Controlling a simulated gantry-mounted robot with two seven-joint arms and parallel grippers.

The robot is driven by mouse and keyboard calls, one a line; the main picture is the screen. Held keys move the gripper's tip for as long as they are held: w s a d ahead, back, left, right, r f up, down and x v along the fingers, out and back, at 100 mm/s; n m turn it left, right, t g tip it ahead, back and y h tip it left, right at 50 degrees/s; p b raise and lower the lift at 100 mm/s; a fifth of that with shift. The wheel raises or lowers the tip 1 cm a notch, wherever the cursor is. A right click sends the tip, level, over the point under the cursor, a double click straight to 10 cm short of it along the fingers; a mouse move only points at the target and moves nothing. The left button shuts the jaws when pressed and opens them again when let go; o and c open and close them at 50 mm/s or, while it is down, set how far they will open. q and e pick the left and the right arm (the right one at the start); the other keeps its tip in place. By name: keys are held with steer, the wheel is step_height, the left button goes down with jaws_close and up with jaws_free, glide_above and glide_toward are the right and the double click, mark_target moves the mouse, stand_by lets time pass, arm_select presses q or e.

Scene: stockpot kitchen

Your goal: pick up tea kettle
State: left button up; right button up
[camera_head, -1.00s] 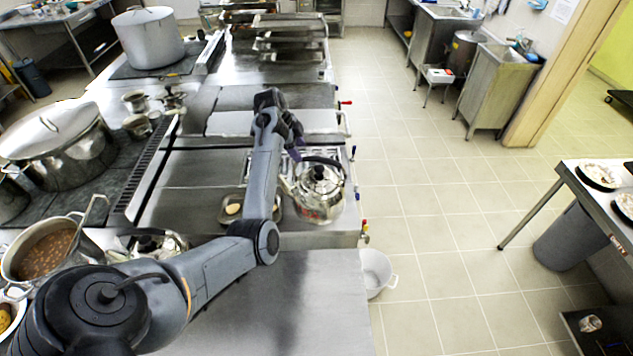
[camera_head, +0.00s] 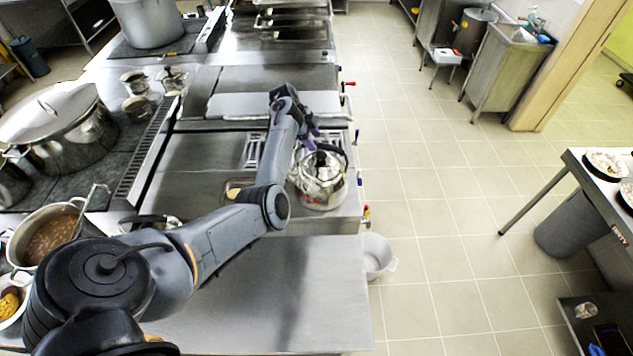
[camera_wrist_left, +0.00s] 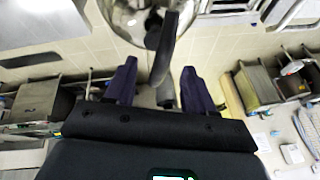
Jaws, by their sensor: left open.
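The tea kettle (camera_head: 322,187) is shiny metal with a black arched handle. It stands upright near the right edge of the steel counter. My left gripper (camera_head: 314,134) is open just above and behind the kettle's handle. In the left wrist view, the kettle (camera_wrist_left: 122,14) is cut off at the top. Its black handle (camera_wrist_left: 166,48) reaches down toward the space between the purple fingers of my left gripper (camera_wrist_left: 159,70). The handle is not clasped, and I cannot tell its exact depth between the fingers. My right gripper is out of view.
A stew pot (camera_head: 48,235) and a large lidded pot (camera_head: 60,130) stand at the left. A small tray (camera_head: 235,188) is partly behind my arm. A white bucket (camera_head: 377,257) sits on the floor by the counter's edge. The front steel counter (camera_head: 300,290) is clear.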

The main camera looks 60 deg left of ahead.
mark_target(317, 144)
arm_select(q)
steer(key=shift+x, duration=1.7)
steer(key=shift+a, duration=0.15)
steer(key=shift+c, duration=0.5)
jaws_close()
steer(key=shift+r, duration=0.15)
